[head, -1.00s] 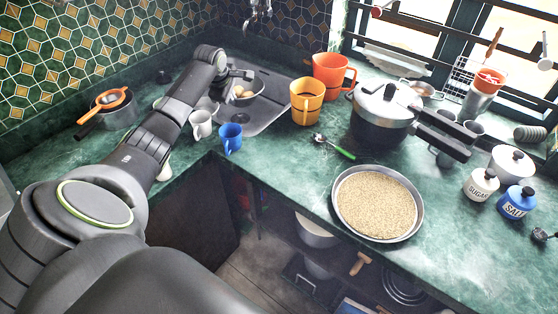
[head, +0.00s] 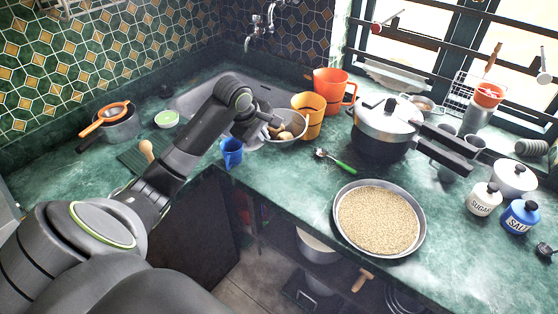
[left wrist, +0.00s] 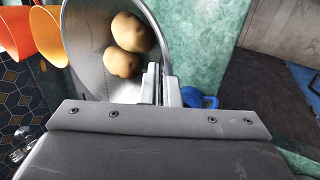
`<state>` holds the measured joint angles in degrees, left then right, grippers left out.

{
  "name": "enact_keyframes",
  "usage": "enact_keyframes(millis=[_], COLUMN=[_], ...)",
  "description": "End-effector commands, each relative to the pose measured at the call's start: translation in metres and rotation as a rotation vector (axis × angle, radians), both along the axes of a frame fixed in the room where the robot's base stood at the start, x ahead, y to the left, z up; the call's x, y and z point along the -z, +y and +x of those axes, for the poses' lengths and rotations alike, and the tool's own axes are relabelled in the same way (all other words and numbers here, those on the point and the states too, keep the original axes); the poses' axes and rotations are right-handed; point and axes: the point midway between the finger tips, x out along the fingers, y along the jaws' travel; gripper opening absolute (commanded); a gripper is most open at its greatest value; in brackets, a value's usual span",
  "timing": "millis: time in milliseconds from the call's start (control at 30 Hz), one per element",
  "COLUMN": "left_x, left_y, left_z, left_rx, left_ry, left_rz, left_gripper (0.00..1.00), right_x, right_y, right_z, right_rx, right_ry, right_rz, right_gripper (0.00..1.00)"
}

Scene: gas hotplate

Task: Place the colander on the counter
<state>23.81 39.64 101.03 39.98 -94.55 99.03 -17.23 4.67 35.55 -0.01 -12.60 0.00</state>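The colander (head: 296,127) is a metal bowl with potatoes (head: 285,135) in it. In the head view it is beside the yellow-orange jug, near the sink's right edge. In the left wrist view the colander (left wrist: 88,55) fills the upper left, with two potatoes (left wrist: 128,45) showing. My left gripper (left wrist: 160,85) has its fingers close together on the colander's rim, one on each side of the wall. In the head view my left gripper (head: 268,117) is at the colander's left side. Whether the colander's base touches the counter (head: 300,172) is hidden. My right gripper is not in view.
A yellow-orange jug (head: 309,116) and an orange jug (head: 333,90) stand right beside the colander. A blue mug (head: 231,152) is near the counter's front edge. A spoon with a green handle (head: 335,160) and a pan of grain (head: 378,218) lie to the right.

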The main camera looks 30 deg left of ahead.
Motion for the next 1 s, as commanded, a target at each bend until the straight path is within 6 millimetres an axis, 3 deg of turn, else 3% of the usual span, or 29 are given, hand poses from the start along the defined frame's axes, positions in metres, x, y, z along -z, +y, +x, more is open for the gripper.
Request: enact_keyframes(millis=[300, 567, 700, 1000], left_x=[0.049, 0.072, 0.093, 0.099], left_y=[-0.004, -0.003, -0.003, -0.003], left_z=[-0.003, -0.002, -0.003, -0.002], left_rx=[0.007, 0.006, 0.005, 0.008], left_ry=[0.003, 0.002, 0.004, 0.0], left_rz=[-0.002, -0.001, -0.001, 0.001], left_gripper=[0.0, 0.0, 0.0, 0.0], right_x=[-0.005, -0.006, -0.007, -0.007], right_y=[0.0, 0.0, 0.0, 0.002], right_z=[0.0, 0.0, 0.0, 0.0], right_rx=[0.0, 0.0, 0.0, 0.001], right_ry=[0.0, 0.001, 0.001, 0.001], right_rz=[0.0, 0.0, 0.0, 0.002], right_gripper=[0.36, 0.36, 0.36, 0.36])
